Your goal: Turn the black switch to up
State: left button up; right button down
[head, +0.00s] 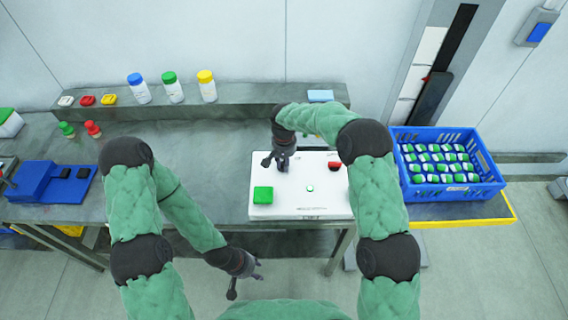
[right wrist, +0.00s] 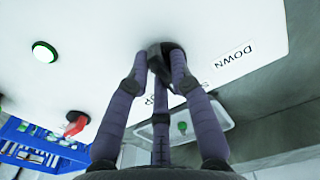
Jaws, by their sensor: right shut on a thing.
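The white control panel (head: 325,198) lies on the workbench. The black switch (right wrist: 152,50) is on its face in the right wrist view, beside a printed "DOWN" label (right wrist: 235,54). My right gripper (right wrist: 163,62) is shut on the black switch, with its purple-grey fingers around it. In the head view, my right gripper (head: 281,163) is over the panel's upper left part and largely hides the switch. The switch's exact direction cannot be told. My left gripper (head: 245,282) is open and empty, low in front of the bench.
The panel carries a green button (head: 263,195), a lit round green button (head: 310,188) and a red control (head: 335,166). A blue crate (head: 490,185) of bottles stands at right. Several bottles (head: 173,88) stand on the back shelf. A blue device (head: 50,184) sits at left.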

aim_at(282, 164)
jog(key=m+b, duration=0.1)
jog(key=m, duration=0.3)
jog(key=shift+a, duration=0.1)
jog(key=shift+a+m+b, duration=0.15)
jog(key=shift+m+b, duration=0.5)
jog(key=shift+m, duration=1.25)
jog(key=shift+r, duration=0.1)
jog(key=c, duration=1.1)
grip_release()
notch_tip(282, 164, up, 12)
